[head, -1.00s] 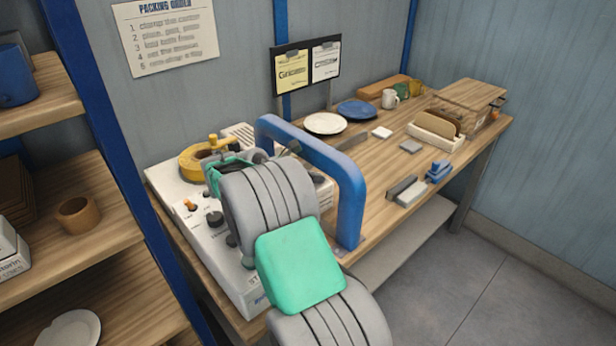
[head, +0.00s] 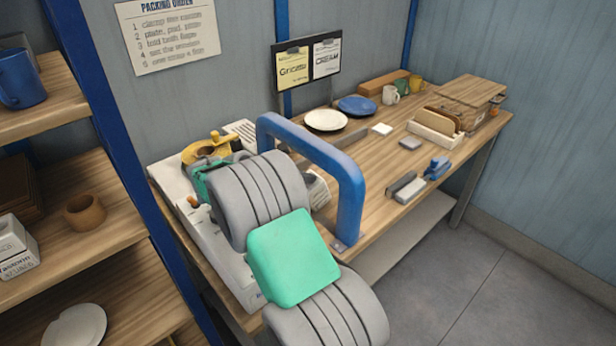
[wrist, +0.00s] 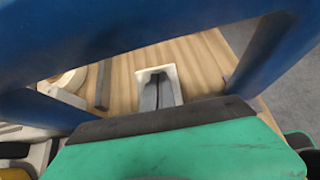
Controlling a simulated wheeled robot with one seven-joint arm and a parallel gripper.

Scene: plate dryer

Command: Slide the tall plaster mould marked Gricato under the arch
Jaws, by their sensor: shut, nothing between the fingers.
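A blue arch (head: 349,195) stands on the workbench; in the wrist view its bar (wrist: 150,48) crosses in front of me. A pale piece with dark marks (head: 317,190) shows partly behind the arch, beside my arm. It may be the plaster mould, but I cannot read a name on it. My gripper (wrist: 158,84) is shut and empty, seen below the arch bar. A white surface (wrist: 156,71) shows just past its fingertips; I cannot tell whether they touch it.
A white machine (head: 215,250) with a yellow ring (head: 206,150) stands left of the arch. A white plate (head: 325,120), a blue plate (head: 357,106) and small blocks lie beyond. A board (head: 307,65) carries a yellow card reading roughly "Gricato". Shelves (head: 85,215) stand at left.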

